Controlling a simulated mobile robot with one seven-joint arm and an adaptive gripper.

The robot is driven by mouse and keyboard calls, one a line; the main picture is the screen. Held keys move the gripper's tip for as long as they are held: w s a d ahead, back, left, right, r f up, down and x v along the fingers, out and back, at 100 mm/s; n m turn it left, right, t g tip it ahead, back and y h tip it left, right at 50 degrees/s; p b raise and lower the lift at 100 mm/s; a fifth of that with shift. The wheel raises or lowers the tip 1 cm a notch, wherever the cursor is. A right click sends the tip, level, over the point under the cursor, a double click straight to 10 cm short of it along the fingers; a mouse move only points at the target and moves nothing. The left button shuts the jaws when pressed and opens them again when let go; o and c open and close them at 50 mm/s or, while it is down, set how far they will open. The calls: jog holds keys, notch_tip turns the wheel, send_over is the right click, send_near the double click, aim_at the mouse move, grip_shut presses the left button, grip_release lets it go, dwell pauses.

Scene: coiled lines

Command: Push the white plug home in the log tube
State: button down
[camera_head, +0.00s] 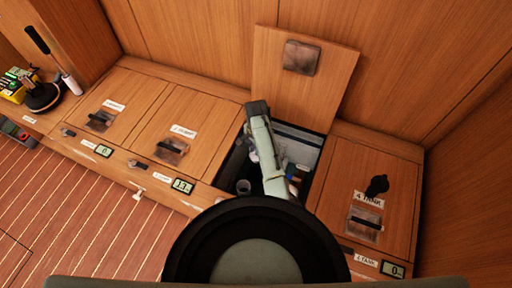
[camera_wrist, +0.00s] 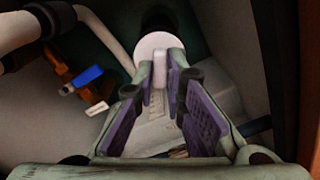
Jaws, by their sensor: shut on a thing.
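In the wrist view, the white plug (camera_wrist: 150,43) is a pale round disc with a small upright tab facing me. My gripper (camera_wrist: 160,80) is shut on that tab between its purple-padded fingertips. A dark round tube (camera_wrist: 157,18) lies right behind the disc, and the disc covers part of it. I cannot tell how far the plug sits in the tube. In the head view, my arm reaches down into the open compartment and hides the plug and the fingertips.
The wrist view shows a bent pale hose (camera_wrist: 105,35) and an orange fitting with a blue handle (camera_wrist: 88,76) on the left. In the head view, a raised wooden lid (camera_head: 300,95) leans behind the compartment. A closed lid with a black knob (camera_head: 377,186) is on the right.

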jog(key=shift+f+b, duration=0.7)
jog(key=shift+f, duration=0.6)
jog(key=c, duration=1.6)
grip_release()
jog(key=shift+o, duration=0.3)
jog(key=o, duration=0.4)
jog(key=shift+c, duration=0.2)
notch_tip(320, 180, up, 7)
jog(key=p, duration=0.7)
